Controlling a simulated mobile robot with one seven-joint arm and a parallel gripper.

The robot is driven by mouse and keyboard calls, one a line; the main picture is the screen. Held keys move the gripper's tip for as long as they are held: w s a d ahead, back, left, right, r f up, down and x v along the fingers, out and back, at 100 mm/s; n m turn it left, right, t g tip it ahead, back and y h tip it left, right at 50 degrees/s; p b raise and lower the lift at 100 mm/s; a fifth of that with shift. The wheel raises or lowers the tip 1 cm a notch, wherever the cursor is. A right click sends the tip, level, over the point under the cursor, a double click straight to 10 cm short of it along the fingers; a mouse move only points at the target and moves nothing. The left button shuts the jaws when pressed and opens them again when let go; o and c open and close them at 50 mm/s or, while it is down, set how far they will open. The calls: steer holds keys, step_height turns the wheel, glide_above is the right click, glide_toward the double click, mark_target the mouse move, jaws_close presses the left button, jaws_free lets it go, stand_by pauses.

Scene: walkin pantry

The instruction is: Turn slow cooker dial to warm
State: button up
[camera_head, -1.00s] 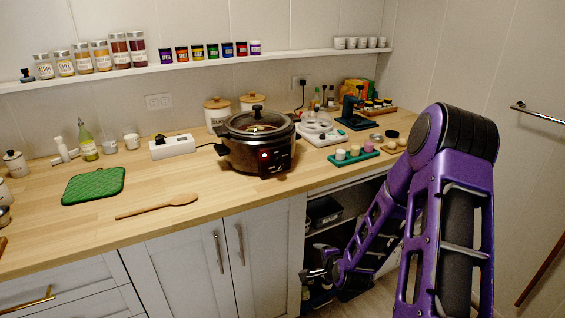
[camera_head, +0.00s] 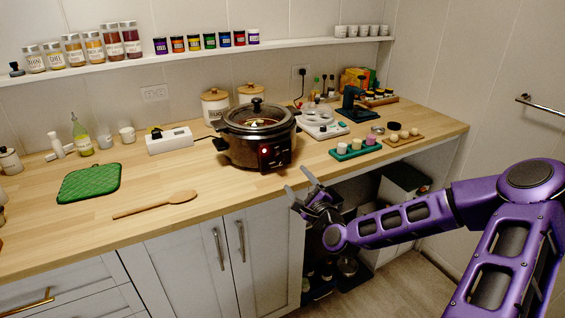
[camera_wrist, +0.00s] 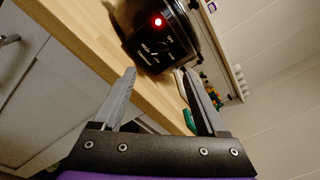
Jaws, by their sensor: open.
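The slow cooker (camera_head: 240,150) stands on the wooden counter, dark and shiny with a glass lid and black knob. Its black control panel (camera_head: 275,155) faces the front right, with a lit red light (camera_head: 264,151). In the wrist view the slow cooker's panel (camera_wrist: 152,45) shows at the top, tilted, with a dial (camera_wrist: 153,53) and white markings too small to read surely. My gripper (camera_head: 297,182) is open and empty, in front of the counter's edge, below and right of the panel and apart from it. Both fingers also show in the wrist view (camera_wrist: 162,78).
A wooden spoon (camera_head: 155,205) and a green mat (camera_head: 90,183) lie to the left. A white power strip (camera_head: 169,141) is left of the cooker. A green tray (camera_head: 355,150) with small cups and a white scale (camera_head: 325,130) stand right. The counter before the cooker is clear.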

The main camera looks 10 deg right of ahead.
mark_target(281, 161)
steer(key=x, duration=1.1)
steer(key=shift+w, duration=0.2)
steer(key=shift+c, duration=0.3)
steer(key=shift+f, duration=0.1)
jaws_close()
